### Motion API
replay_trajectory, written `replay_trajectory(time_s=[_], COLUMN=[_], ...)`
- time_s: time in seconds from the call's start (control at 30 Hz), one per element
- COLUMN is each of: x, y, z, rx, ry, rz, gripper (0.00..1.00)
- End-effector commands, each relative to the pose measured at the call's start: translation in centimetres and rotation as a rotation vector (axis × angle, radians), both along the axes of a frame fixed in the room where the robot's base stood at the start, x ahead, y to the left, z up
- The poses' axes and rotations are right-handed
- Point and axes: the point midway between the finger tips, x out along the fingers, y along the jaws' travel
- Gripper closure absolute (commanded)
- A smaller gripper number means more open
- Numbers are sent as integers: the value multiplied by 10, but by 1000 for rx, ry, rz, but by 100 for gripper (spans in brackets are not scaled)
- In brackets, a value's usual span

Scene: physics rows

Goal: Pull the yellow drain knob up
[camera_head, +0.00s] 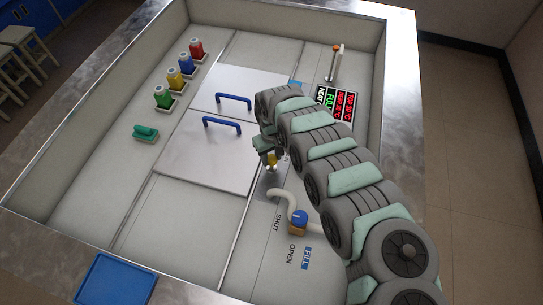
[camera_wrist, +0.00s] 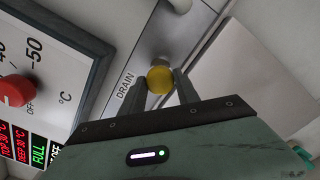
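The yellow drain knob (camera_wrist: 160,80) shows between the fingertips of my gripper (camera_wrist: 160,84) in the wrist view, near the printed word DRAIN. The two dark fingers stand apart, one on each side of the knob; I cannot tell whether they touch it. In the head view the yellow knob (camera_head: 271,160) sits just below my gripper (camera_head: 264,148), on a metal plate. My arm hides part of the panel around it.
A curved pipe with a blue-topped valve (camera_head: 299,218) stands below the knob, by the SHUT and OPEN labels. Two lids with blue handles (camera_head: 222,126) lie to the left. A display panel (camera_head: 340,101) with a red knob (camera_wrist: 15,91) is close by.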

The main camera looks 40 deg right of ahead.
Motion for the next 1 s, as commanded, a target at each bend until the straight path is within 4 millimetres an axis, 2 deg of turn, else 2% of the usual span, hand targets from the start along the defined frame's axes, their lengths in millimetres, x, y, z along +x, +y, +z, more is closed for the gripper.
replay_trajectory(time_s=[0.07, 0.4, 0.87, 1.0], x=[0, 0, 0, 0], y=[0, 0, 0, 0], z=[0, 0, 0, 6], rx=[0, 0, 0, 0], ry=[0, 0, 0, 0], rz=[0, 0, 0, 0], gripper=[72, 100, 100, 100])
